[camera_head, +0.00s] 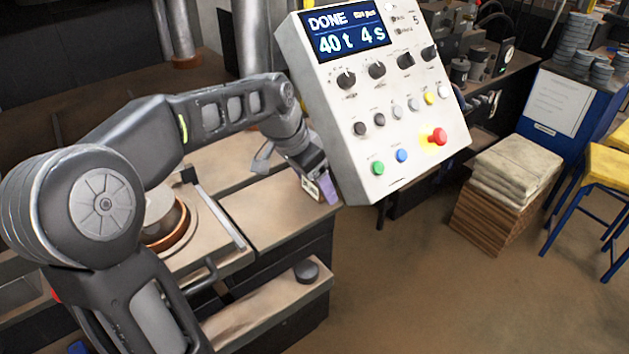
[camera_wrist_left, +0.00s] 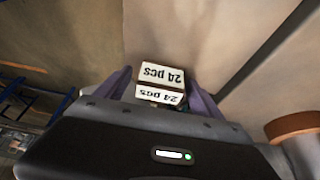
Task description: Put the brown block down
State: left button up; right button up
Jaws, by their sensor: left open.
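My left gripper (camera_head: 320,187) is over the front corner of the worktable, just left of the control panel. Its two purple fingers are open. In the left wrist view a small block (camera_wrist_left: 162,87) with white labels reading "24 pcs" sits between the open fingers (camera_wrist_left: 159,98). Two labelled faces show, with a thin brown strip along their edges. I cannot tell whether either finger touches it. In the head view the block is too small and covered to make out clearly. My right gripper is not in view.
The control panel (camera_head: 372,95), reading "DONE", stands close beside my gripper. The worktable (camera_head: 275,212) has a bare top. A dark puck (camera_head: 306,271) lies on the lower shelf. Stacked sacks (camera_head: 515,165) stand on the right, with open floor in front.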

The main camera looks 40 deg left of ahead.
pick_arm(q)
jog(key=shift+r, duration=0.15)
jog(key=b+v, duration=0.1)
jog(key=v, duration=1.1)
dwell(0.4)
